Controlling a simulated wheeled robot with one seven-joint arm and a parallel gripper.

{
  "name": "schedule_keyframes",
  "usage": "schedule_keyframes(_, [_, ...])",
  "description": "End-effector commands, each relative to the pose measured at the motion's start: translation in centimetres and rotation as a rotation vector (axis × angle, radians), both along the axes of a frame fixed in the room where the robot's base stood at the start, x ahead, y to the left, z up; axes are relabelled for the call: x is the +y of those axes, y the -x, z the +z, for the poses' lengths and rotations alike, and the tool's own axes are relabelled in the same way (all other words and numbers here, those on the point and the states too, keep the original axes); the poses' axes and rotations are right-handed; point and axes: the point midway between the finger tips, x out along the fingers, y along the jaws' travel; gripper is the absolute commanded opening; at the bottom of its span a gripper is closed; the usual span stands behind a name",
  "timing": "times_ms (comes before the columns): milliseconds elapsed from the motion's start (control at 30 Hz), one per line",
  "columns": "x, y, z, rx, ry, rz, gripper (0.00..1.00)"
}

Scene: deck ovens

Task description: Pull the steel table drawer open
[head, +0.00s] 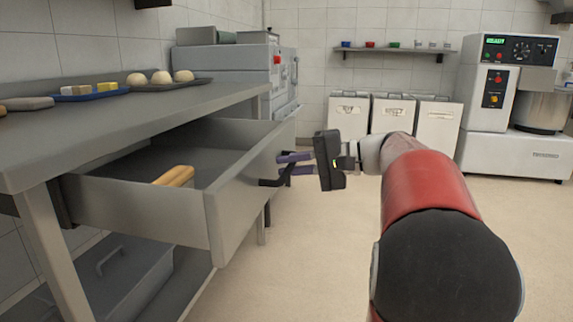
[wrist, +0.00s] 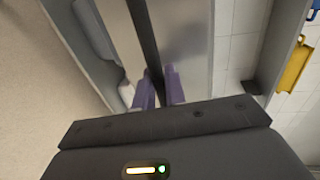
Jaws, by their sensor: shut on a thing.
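The steel table drawer (head: 235,195) stands well out from under the steel table (head: 150,110) in the head view, its inside showing. A wooden rolling pin or similar wooden piece (head: 175,176) lies in it. My gripper (head: 285,164) is at the drawer's front, its purple fingers shut on the dark bar handle (head: 270,183). In the wrist view the purple fingers (wrist: 158,88) sit on both sides of the dark handle bar (wrist: 143,35), in front of the steel drawer face (wrist: 185,40).
On the table top are a blue tray (head: 75,97) with blocks and a dark tray (head: 180,86) with dough balls. A lidded container (head: 115,275) is on the lower shelf. White bins (head: 392,112) and a mixer (head: 515,100) stand at the back. The floor right of the drawer is clear.

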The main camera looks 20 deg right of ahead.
Motion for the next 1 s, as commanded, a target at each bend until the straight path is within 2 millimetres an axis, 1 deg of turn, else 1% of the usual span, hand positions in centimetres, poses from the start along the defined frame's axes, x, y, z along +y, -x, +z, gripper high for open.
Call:
schedule_keyframes(267, [0.0,0.0,-0.1,0.002,0.001,0.002,0.0])
schedule_keyframes(300, [0.0,0.0,-0.1,0.002,0.001,0.002,0.15])
schedule_keyframes(333, [0.0,0.0,-0.1,0.002,0.0,0.002,0.17])
schedule_keyframes(633, [-0.2,0.1,0.0,0.001,0.0,0.0,0.17])
schedule_keyframes(733, [-1.1,0.7,0.3,0.001,0.0,-0.002,0.17])
schedule_keyframes(1000, [-4.7,3.4,1.2,0.002,0.0,-0.002,0.17])
